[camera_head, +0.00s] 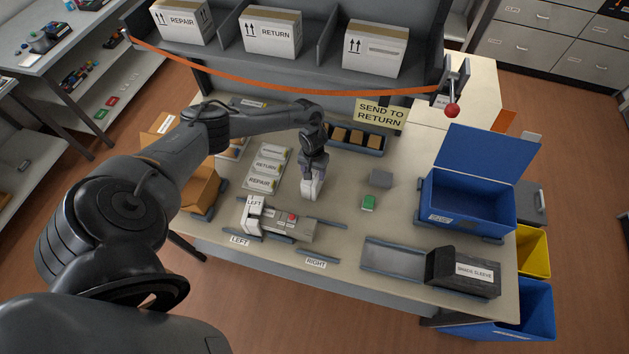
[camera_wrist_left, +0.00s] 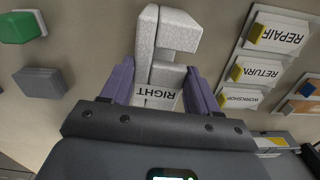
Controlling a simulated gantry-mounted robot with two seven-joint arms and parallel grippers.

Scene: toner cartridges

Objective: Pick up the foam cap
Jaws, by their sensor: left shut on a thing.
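My left gripper (camera_head: 313,170) is shut on a white foam cap (camera_head: 312,188) over the middle of the table. In the left wrist view the foam cap (camera_wrist_left: 163,50) sits between the purple fingers of the gripper (camera_wrist_left: 158,90), with its RIGHT label upside down. Its height over the table is hard to tell. Another white foam cap (camera_head: 253,213), labelled LEFT, sits on the left end of the grey toner cartridge (camera_head: 291,225) at the front of the table. The cartridge's right end is bare. My right gripper is not in view.
A green block (camera_head: 369,202) and a grey block (camera_head: 381,178) lie right of the gripper. REPAIR and RETURN tags (camera_head: 266,168) lie left. A blue open box (camera_head: 466,209) and a dark shade sleeve (camera_head: 463,271) stand right. An orange strap (camera_head: 300,83) crosses the shelf.

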